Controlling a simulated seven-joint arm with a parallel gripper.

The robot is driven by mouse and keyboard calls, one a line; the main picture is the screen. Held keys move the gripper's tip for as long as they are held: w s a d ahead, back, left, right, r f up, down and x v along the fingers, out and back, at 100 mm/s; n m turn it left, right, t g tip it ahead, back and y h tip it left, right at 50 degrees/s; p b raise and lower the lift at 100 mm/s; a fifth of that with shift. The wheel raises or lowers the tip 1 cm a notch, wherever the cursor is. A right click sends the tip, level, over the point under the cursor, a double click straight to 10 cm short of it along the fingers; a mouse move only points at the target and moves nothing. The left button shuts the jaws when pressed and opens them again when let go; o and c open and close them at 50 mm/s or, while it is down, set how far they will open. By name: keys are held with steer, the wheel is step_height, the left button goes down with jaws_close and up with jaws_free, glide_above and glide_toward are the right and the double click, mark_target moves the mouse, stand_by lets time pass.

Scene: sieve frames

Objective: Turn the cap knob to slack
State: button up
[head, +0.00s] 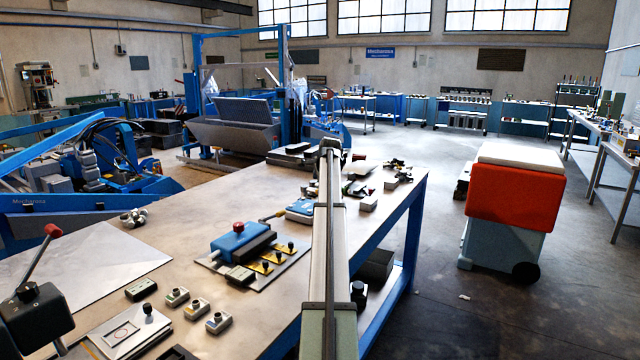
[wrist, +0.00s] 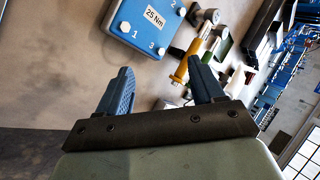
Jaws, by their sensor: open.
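I cannot tell for certain which part is the cap knob. A blue box with a red knob (head: 237,226) on top stands on a plate in the head view, with several small black knobs and yellow labels beside it. Another black knob (head: 148,309) stands on a pale panel near the front left. My gripper (wrist: 160,68) is open and empty in the wrist view, its two dark fingers well apart. The fingers are above the bench, with a blue block (wrist: 140,24) marked 25 Nm beyond them. No knob lies between the fingers.
The bench (head: 130,262) has bare room at its left middle. A yellow-bodied tool (wrist: 182,70) lies near the right finger. A black lever with a red tip (head: 52,231) rises at the front left. A red and grey bin (head: 516,197) stands on the floor at right.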

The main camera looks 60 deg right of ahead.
steer(key=shift+s, duration=0.1)
steer(key=w+a+r+n+t+y, duration=0.1)
steer(key=w+a+r+n, duration=0.15)
steer(key=w+a, duration=0.9)
steer(key=w+a+r+n+y, duration=0.1)
steer(key=w+a+r, duration=0.3)
steer(key=w+a, duration=0.7)
steer(key=n+g+y, duration=0.3)
steer(key=g, duration=0.3)
glide_toward(239, 224)
steer(key=f, duration=0.9)
steer(key=shift+w+f, duration=0.15)
steer(key=shift+w, duration=0.15)
steer(key=shift+c, duration=0.2)
steer(key=c, duration=1)
steer(key=shift+n, duration=0.25)
